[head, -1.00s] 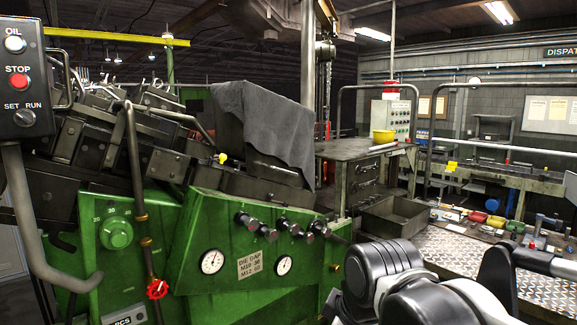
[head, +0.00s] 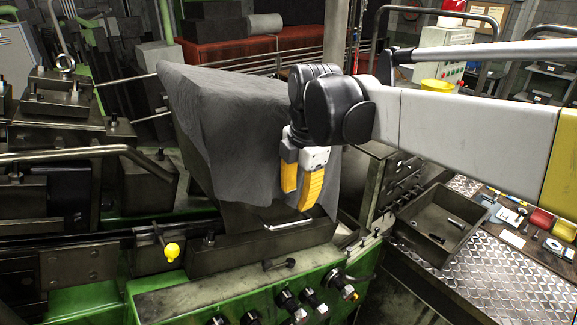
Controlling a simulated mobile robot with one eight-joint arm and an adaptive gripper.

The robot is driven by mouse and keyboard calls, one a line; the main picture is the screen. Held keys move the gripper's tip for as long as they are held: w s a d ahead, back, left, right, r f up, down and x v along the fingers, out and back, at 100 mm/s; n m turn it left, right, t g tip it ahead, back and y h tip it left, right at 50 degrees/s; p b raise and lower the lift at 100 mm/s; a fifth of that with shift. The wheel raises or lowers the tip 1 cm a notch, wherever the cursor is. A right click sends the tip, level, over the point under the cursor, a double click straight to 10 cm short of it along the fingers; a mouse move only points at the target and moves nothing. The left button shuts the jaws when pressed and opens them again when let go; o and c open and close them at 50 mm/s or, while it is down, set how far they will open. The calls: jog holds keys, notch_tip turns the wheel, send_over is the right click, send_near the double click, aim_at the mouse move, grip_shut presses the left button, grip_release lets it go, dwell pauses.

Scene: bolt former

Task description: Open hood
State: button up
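The hood (head: 246,217) is a dark metal cover on the green machine, mostly hidden under a draped grey cloth (head: 212,110). A thin light bar that looks like its handle (head: 288,224) shows low on its front face, below the cloth's edge. My gripper (head: 296,198) has yellow fingers and points down in front of the cloth, just above the bar. The fingers are apart, with nothing seen between them. I cannot tell whether a finger touches the cloth or the bar.
A yellow-tipped lever (head: 171,251) stands on the machine to the left. Dark knobs (head: 290,300) line the green front below. An open metal tray (head: 436,225) is at the right, beside a tread-plate surface (head: 470,265) with small tools. A bent pipe rail (head: 110,152) crosses the left.

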aim_at(293, 222)
jog(key=f, duration=0.6)
jog(key=w+a+f, duration=0.1)
jog(key=f, duration=0.3)
jog(key=shift+p, duration=0.3)
jog(key=shift+s, duration=0.1)
grip_shut()
